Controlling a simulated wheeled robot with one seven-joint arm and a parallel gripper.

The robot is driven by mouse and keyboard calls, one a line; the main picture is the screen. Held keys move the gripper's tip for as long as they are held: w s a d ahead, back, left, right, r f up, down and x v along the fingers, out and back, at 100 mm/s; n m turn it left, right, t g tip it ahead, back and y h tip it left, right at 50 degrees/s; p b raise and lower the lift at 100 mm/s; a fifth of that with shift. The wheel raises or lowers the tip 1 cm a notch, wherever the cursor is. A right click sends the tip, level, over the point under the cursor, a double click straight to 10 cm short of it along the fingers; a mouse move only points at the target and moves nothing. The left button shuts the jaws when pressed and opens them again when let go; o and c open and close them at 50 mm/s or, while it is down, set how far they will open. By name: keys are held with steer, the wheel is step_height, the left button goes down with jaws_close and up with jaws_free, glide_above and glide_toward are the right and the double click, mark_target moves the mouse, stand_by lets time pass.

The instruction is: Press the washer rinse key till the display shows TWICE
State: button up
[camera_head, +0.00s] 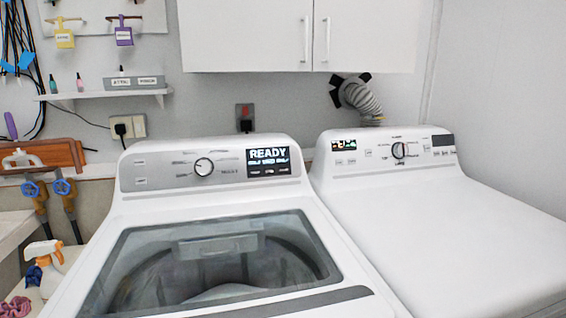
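The washer (130,220) stands at the centre left, a white top-loader with a dark glass lid (215,262) that is closed. Its control panel (225,172) is at the back of its top, with a round dial (203,167) in the middle. The display (268,157) at the panel's right is lit and reads READY, with smaller text below it that is hard to read. Small keys (140,181) sit at the panel's left, and a row of tiny marks lies under the display. I cannot tell which key is rinse. My gripper is not in view.
A white dryer (450,220) with its own dial and small display stands close at the right. White cabinets (297,35) hang above. A shelf (105,95), outlets, blue-handled taps (62,187) and a spray bottle (45,258) are at the left.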

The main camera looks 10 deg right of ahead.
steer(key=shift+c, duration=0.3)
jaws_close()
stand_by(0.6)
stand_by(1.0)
